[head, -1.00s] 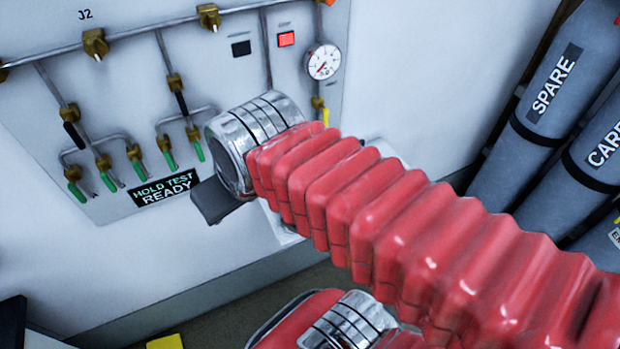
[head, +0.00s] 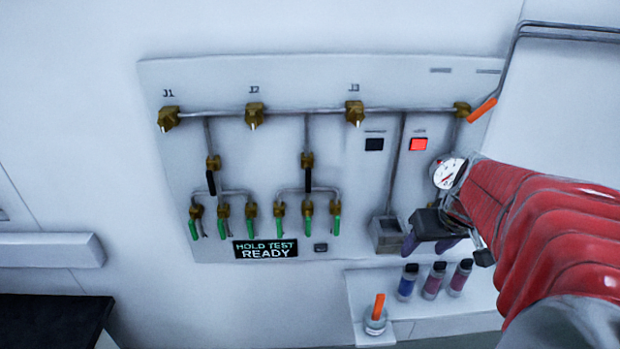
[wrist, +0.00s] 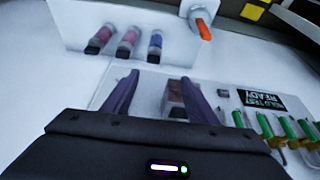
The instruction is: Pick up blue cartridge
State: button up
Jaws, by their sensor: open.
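The blue cartridge (head: 406,284) stands upright with a dark cap on the white shelf. It is the leftmost of three cartridges in the head view. In the wrist view the blue cartridge (wrist: 155,42) is the one nearest the orange-handled item. My gripper (head: 430,247) is open and empty, above and close to the cartridges in the head view. In the wrist view its two purple fingers (wrist: 157,82) are spread, with the blue cartridge beyond them and apart from them.
Two pinkish-purple cartridges (head: 433,282) (head: 460,279) stand beside the blue one. An orange-handled item (head: 378,305) sits in a small jar at the shelf's left. A grey open box (head: 387,236) is fixed to the valve panel (head: 330,80) behind. The panel display reads HOLD TEST READY.

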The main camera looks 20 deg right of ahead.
aim_at(413, 265)
jog(key=shift+s+d+f, duration=0.1)
jog(key=shift+d+f, duration=0.05)
jog(key=shift+d, duration=0.4)
jog(key=shift+s+d+f, duration=0.1)
jog(key=shift+d, duration=0.4)
jog(key=shift+x, duration=4.35)
jog(key=shift+a+x, duration=0.15)
jog(key=shift+x, duration=1.15)
jog(key=shift+a+x, duration=0.1)
jog(key=shift+x, duration=1.2)
